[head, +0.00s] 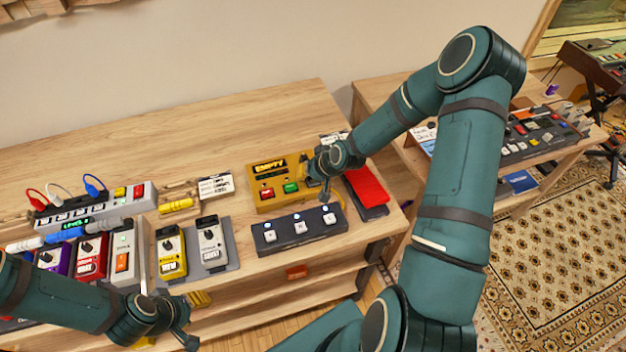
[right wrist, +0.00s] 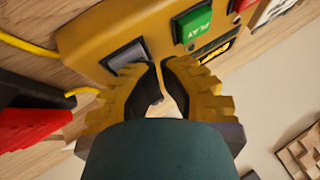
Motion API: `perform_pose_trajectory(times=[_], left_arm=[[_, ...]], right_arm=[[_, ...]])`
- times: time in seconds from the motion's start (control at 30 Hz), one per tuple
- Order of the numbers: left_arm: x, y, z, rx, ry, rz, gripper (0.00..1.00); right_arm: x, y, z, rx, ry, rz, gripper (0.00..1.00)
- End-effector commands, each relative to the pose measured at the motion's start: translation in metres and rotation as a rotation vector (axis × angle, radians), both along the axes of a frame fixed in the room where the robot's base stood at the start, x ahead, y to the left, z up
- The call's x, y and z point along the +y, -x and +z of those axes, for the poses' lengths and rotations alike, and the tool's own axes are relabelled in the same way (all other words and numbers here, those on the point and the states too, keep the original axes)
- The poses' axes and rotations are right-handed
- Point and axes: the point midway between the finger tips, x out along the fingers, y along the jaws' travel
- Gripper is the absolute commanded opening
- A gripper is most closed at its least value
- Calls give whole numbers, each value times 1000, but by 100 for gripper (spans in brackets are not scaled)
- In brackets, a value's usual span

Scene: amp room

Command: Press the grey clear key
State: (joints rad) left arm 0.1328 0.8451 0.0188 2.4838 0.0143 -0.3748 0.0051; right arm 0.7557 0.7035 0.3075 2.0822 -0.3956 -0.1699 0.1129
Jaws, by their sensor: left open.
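The yellow looper box (head: 262,181) stands on the wooden bench, its display reading EMPTY, with a red key (head: 267,193) and a green key (head: 291,188). The grey clear key (right wrist: 128,56) shows in the right wrist view, beside the green PLAY key (right wrist: 193,24); in the head view my right gripper hides it. My right gripper (right wrist: 160,64) is shut and empty, its tips over the box close beside the grey key; I cannot tell whether they touch it. My left gripper (head: 188,341) is open and empty at the bench's front edge, far from the box.
A dark footswitch strip (head: 282,243) with white buttons lies in front of the box. A red pedal (head: 368,186) is to its right. Yellow (head: 170,255) and white pedals (head: 211,243), coloured pedals and cables crowd the left. Bare wood lies behind the box.

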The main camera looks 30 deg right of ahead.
Motion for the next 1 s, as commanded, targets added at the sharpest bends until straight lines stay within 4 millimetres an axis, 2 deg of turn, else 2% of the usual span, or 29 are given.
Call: perform_pose_trajectory(times=[0.23, 0.57, 1.0], left_arm=[[0, 0, 2, 0, 0, 0, 47], [0, 0, 12, 0, 0, 0, 47], [0, 0, 14, 0, 0, 0, 47]], right_arm=[[0, 1, 2, 2, -1, 0, 0], [0, 1, 18, 2, -1, 0, 0], [0, 0, 22, 1, 0, 0, 0]])
